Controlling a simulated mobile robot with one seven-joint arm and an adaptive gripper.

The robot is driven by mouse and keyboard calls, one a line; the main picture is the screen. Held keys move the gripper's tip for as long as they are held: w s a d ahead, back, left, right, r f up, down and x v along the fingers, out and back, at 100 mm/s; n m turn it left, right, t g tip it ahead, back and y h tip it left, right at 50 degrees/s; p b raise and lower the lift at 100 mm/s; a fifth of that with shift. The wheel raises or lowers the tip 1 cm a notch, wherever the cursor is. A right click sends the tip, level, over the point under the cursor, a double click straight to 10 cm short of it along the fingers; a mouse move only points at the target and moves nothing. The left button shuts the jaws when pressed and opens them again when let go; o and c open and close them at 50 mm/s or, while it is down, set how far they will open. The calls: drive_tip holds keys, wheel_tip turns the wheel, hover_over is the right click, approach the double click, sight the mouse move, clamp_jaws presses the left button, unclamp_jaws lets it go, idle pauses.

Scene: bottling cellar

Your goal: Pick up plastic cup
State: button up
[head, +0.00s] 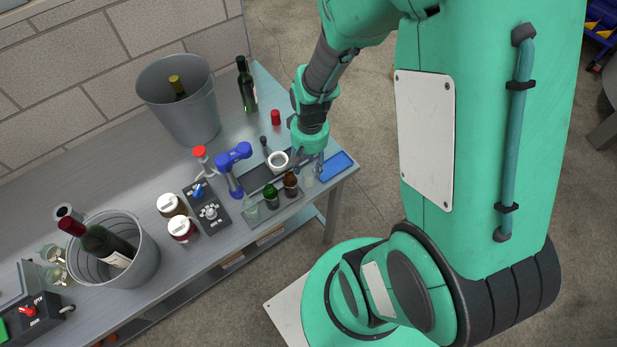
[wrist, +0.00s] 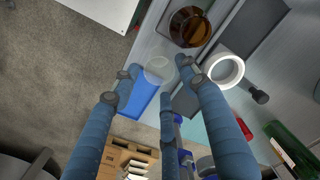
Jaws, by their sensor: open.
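The plastic cup (head: 309,179) is small, clear and pale. In the wrist view the cup (wrist: 157,70) shows as a faint translucent round shape between the fingertips, hard to make out. My gripper (head: 311,160) is just above and behind the cup in the head view. In the wrist view my gripper (wrist: 160,68) has its blue fingers spread open around the cup's outline, with nothing clearly gripped. Contact cannot be told.
A white ring-shaped piece (head: 278,161) and a blue mat (head: 337,167) lie close by. A red cap (head: 276,117) and a dark wine bottle (head: 246,85) are behind.

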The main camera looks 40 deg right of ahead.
sight(308, 174)
drive_tip(key=shift+f, duration=0.15)
drive_tip(key=shift+f+b, duration=0.95)
drive_tip(key=shift+f, duration=1.5)
drive_tip(key=c, duration=0.9)
